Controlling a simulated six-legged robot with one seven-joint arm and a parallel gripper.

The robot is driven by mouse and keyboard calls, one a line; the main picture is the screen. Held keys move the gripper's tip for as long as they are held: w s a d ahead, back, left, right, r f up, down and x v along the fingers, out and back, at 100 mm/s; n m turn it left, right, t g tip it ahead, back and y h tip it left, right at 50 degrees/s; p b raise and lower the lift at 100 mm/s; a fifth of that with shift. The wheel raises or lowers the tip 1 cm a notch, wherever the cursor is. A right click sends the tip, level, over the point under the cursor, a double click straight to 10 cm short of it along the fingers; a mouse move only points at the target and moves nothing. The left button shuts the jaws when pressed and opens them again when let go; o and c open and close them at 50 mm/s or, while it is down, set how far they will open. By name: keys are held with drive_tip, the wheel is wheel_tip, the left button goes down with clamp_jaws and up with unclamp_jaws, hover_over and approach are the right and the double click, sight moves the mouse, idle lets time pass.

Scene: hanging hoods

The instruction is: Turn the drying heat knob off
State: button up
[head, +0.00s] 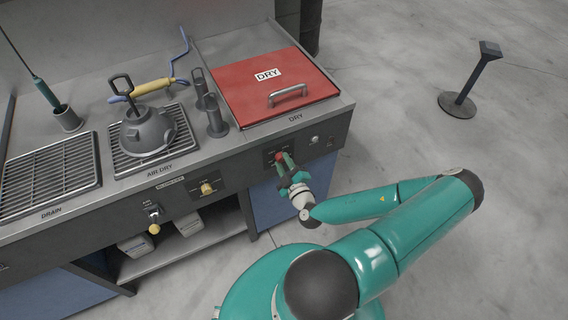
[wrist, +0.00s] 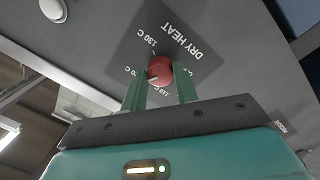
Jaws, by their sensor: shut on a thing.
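The drying heat knob is red and round (wrist: 160,68) on a dark dial plate (wrist: 175,30) marked DRY HEAT, with temperature labels around it. It has a pale mark on its lower left side in the wrist view. My gripper (wrist: 159,76) is shut on the knob, one green finger on each side. In the head view the red knob (head: 279,156) shows at the tips of my gripper (head: 284,162), on the front panel below the red DRY lid. Some of the dial's lettering is hidden by the knob and fingers.
A red DRY lid (head: 250,98) with a metal handle lies above the panel. A white round button (head: 315,139) sits right of the knob. A yellow knob (head: 207,188) and a tap-like valve (head: 153,216) are to the left. A post (head: 470,80) stands on open floor.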

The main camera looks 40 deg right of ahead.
drive_tip(key=n, duration=1.1)
drive_tip(key=shift+d+t, duration=0.1)
drive_tip(key=shift+t, duration=0.2)
drive_tip(key=n, duration=0.4)
drive_tip(key=shift+y, duration=0.4)
drive_tip(key=n, duration=0.4)
drive_tip(key=shift+y, duration=0.3)
drive_tip(key=n, duration=0.4)
drive_tip(key=shift+r, duration=0.1)
drive_tip(key=n, duration=0.4)
drive_tip(key=shift+n+y, duration=0.3)
drive_tip(key=shift+n, duration=1.6)
